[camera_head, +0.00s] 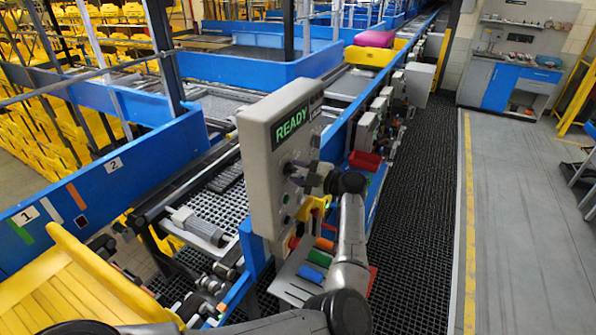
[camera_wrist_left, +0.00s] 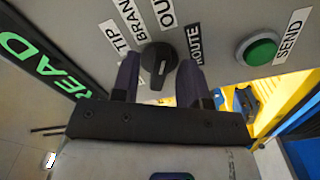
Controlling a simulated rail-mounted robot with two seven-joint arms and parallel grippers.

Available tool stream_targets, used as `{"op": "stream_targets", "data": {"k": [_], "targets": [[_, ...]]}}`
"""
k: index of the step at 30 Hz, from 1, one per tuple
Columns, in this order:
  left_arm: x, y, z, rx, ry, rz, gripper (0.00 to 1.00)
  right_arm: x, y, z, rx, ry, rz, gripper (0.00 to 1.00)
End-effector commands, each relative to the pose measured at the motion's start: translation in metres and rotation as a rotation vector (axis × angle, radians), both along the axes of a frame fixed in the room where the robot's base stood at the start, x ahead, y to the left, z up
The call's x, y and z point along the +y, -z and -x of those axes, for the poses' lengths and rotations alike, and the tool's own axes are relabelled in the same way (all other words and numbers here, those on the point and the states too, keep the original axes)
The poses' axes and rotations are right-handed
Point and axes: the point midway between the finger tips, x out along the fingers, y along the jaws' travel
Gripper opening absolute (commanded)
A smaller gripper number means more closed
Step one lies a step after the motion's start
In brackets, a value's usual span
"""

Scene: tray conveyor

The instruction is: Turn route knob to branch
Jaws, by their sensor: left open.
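The grey control box (camera_head: 262,165) with a green READY display (camera_head: 293,121) stands at the middle in the head view. In the left wrist view the black route knob (camera_wrist_left: 158,58) sits on the panel, beside the labels TIP, BRAN..., OU... and ROUTE (camera_wrist_left: 194,45). The longer labels are cut off by the frame's top edge. A pale mark shows on the knob's lower part; I cannot tell which label it selects. My left gripper (camera_head: 290,173) is open at the panel, its two dark fingers (camera_wrist_left: 159,75) on either side of the knob. Contact is unclear. My right gripper is not in view.
A green SEND button (camera_wrist_left: 261,48) is right of the knob in the wrist view. Below the box, a shelf holds a blue piece (camera_head: 319,258) and other coloured pieces. A red bin (camera_head: 364,160) is behind my arm. The grey floor (camera_head: 525,200) at right is clear.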

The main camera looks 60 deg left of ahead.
Motion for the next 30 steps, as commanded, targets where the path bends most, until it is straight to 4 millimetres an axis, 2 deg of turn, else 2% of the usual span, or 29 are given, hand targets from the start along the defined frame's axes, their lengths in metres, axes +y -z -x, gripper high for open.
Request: {"op": "stream_targets", "data": {"k": [7,20,26,30], "targets": [[0.0,0.0,0.0,0.0,0.0,0.0,0.4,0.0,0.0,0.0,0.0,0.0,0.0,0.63],[0.0,0.0,0.0,0.0,0.0,0.0,0.0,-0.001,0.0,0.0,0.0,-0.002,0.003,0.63],[0.0,0.001,0.0,-0.004,0.0,-0.003,0.0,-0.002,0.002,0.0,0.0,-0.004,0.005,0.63],[0.0,0.003,0.0,-0.033,0.0,-0.02,0.0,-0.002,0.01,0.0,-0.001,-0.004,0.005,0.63]]}}
